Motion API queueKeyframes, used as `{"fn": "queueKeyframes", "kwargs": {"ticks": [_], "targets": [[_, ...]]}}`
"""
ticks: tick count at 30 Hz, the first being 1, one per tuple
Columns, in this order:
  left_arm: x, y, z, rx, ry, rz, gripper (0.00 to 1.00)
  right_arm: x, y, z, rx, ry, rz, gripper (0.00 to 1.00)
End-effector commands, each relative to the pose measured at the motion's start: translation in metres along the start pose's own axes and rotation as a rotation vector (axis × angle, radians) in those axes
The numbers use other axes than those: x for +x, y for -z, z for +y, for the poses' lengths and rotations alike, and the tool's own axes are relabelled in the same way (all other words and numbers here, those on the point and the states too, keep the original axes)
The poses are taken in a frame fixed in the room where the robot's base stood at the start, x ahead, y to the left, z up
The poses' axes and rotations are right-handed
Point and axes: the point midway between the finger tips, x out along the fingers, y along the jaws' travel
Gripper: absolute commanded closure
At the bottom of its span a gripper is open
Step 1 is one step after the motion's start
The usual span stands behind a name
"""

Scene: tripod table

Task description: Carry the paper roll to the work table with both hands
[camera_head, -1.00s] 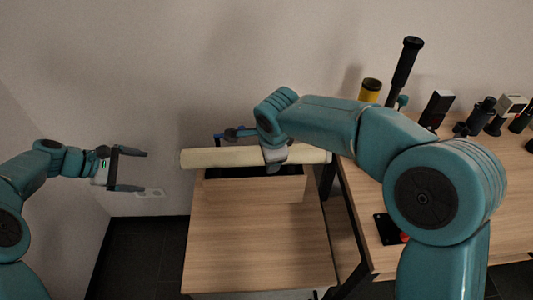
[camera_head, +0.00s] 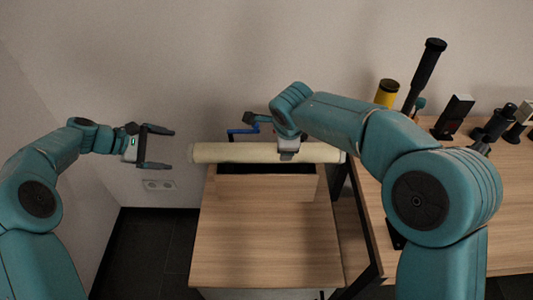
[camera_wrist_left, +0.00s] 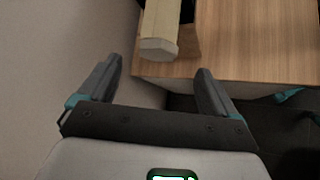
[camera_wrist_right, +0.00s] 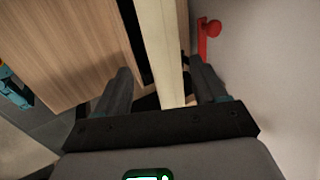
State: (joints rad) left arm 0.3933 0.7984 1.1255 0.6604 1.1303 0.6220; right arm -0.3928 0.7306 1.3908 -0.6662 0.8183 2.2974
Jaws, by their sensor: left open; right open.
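The cream paper roll (camera_head: 232,153) lies level across an open-topped wooden holder (camera_head: 265,188) in the head view. My left gripper (camera_head: 173,149) is open and empty, just off the roll's left end. In the left wrist view that end of the roll (camera_wrist_left: 158,47) shows ahead, near the gap between the fingers. The work table (camera_head: 480,200) is at the right.
The holder stands on a wooden cabinet (camera_head: 265,245) beside the work table, with a narrow gap between. A yellow cylinder (camera_head: 387,93), a black-handled tool (camera_head: 425,75) and several dark devices stand along the table's back.

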Motion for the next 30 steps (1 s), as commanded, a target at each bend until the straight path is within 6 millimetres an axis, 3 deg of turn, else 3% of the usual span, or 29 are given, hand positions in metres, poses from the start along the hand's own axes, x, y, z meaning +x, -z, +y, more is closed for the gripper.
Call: {"fn": "queueKeyframes", "kwargs": {"ticks": [9, 15, 21, 29, 30], "targets": [[0.065, 0.000, 0.002, 0.002, 0.002, -0.002, 0.08, 0.065, 0.001, -0.001, 0.002, -0.002, 0.001, 0.29], [0.093, 0.000, 0.002, 0.001, 0.002, -0.002, 0.08, 0.093, 0.001, -0.001, 0.002, -0.001, 0.001, 0.29], [0.105, 0.000, 0.002, 0.001, 0.000, -0.001, 0.08, 0.104, 0.001, -0.001, 0.001, 0.000, 0.001, 0.29], [0.105, 0.000, 0.002, 0.001, 0.000, 0.000, 0.08, 0.105, 0.001, -0.001, 0.001, 0.001, 0.000, 0.29], [0.105, 0.000, 0.002, 0.001, 0.000, 0.000, 0.15, 0.105, 0.001, -0.001, 0.001, 0.001, 0.000, 0.36]]}}
